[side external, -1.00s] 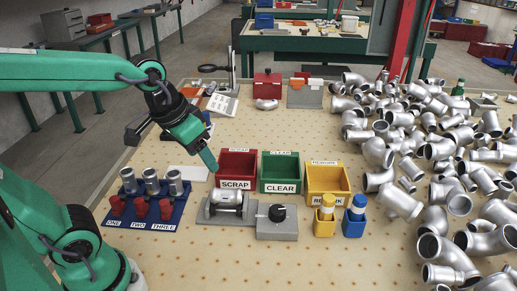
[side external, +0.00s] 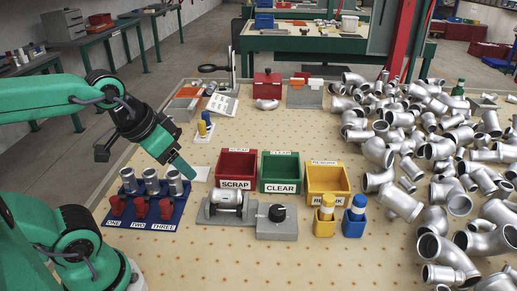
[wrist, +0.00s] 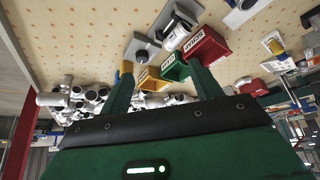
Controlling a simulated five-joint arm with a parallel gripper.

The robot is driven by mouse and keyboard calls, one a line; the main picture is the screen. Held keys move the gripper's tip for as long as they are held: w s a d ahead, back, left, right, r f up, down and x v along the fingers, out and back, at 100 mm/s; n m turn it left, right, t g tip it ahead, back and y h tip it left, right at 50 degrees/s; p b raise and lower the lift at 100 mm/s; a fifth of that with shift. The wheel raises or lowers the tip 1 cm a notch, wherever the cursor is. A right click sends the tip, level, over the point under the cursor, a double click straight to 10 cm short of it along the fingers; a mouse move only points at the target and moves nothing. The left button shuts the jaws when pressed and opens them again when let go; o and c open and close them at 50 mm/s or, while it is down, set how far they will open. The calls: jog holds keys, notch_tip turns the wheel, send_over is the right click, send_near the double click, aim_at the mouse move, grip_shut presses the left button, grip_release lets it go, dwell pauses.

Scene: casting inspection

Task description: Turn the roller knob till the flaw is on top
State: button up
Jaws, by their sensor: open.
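A silver pipe casting (side external: 226,197) lies on the grey roller stand (side external: 210,220), left of a black knob (side external: 277,213) on a grey block (side external: 277,232). The casting (wrist: 177,34) and the knob (wrist: 141,54) also show in the wrist view, beyond my fingers. No flaw can be made out on the casting. My gripper (side external: 188,172) is up and left of the roller stand, near the blue rack, apart from both casting and knob. In the wrist view my gripper (wrist: 163,78) has its two fingers spread, with nothing held between them.
A red SCRAP bin (side external: 237,184), a green CLEAR bin (side external: 280,187) and a yellow REWORK bin (side external: 327,193) stand behind. A blue rack (side external: 150,213) holds silver castings at left. Yellow and blue holders (side external: 326,228) stand right of the knob. Piled pipes fill the right side; the front table is clear.

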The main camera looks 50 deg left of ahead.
jog(key=shift+w, duration=0.15)
jog(key=g, duration=0.6)
send_over(278, 210)
notch_tip(278, 210, down, 12)
jog(key=shift+f, duration=0.1)
jog(key=shift+d+f, duration=0.15)
jog(key=shift+f, duration=0.1)
jog(key=shift+f, duration=0.15)
jog(key=shift+a+f, duration=0.15)
jog(key=shift+f, duration=1.75)
jog(key=shift+a+f, duration=0.1)
jog(key=shift+f, duration=1.75)
jog(key=shift+d, duration=0.1)
jog(key=c, duration=1)
